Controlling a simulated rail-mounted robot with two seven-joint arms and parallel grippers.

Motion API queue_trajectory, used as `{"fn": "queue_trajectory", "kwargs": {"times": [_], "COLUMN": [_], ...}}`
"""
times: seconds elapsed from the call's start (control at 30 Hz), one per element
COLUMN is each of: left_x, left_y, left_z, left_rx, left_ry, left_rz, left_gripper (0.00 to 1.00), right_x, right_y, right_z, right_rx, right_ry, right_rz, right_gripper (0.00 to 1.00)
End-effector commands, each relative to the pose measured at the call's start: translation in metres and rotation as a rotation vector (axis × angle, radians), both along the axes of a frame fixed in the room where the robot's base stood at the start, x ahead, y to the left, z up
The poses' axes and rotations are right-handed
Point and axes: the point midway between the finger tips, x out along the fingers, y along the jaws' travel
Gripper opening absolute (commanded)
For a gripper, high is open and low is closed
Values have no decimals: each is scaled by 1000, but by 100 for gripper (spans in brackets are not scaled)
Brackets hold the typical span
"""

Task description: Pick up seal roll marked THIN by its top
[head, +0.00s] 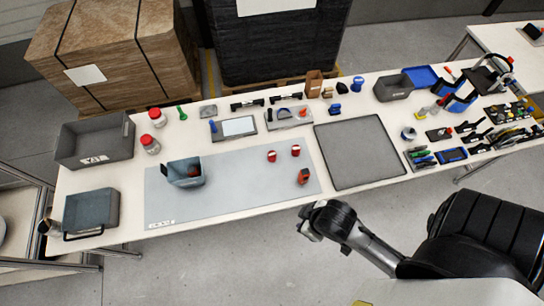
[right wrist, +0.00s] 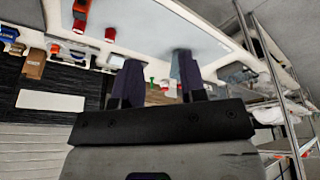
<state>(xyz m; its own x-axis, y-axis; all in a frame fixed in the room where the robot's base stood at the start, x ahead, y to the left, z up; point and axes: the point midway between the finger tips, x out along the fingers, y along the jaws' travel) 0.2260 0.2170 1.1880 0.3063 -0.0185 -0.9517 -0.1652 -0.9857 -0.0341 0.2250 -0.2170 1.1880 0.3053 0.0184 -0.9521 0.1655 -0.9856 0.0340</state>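No marking THIN is readable in either view, so I cannot tell which thing is the seal roll. Two small red cylindrical pieces with pale markings, the left one (head: 272,156) and the right one (head: 295,150), stand on the grey-blue mat (head: 235,192). A pale round roll-like thing (head: 408,133) lies right of the dark grey tray. My right gripper (head: 308,222) is in front of the table, apart from all these things. In the right wrist view its two dark fingers (right wrist: 157,88) are spread, with nothing held between them. My left gripper is not in view.
An orange-red device (head: 303,176) and a grey-blue bin (head: 186,173) are on the mat. The dark grey tray (head: 360,153) lies empty. Grey bins (head: 95,140) stand at the left. Tools crowd the table's right end. The mat's front part is clear.

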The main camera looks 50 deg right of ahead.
Motion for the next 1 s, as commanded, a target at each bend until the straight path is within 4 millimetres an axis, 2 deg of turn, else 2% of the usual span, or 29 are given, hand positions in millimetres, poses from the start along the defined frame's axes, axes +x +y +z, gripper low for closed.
{"fn": "queue_trajectory", "kwargs": {"times": [0.07,0.37,0.57,0.67,0.77,0.87,1.0], "left_x": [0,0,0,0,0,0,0], "left_y": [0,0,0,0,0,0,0], "left_z": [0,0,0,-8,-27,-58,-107], "left_rx": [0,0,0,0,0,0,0], "left_ry": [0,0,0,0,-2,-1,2], "left_rz": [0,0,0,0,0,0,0], "left_gripper": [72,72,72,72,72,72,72], "right_x": [0,0,0,9,34,75,140], "right_y": [0,0,0,0,0,-5,-13], "right_z": [0,0,0,-3,-11,-16,-9], "right_rx": [0,0,0,1,0,-17,-69], "right_ry": [0,0,-2,-23,-85,-193,-383], "right_rz": [0,0,0,-1,0,9,45], "right_gripper": [46,75,75,75,75,75,75]}}
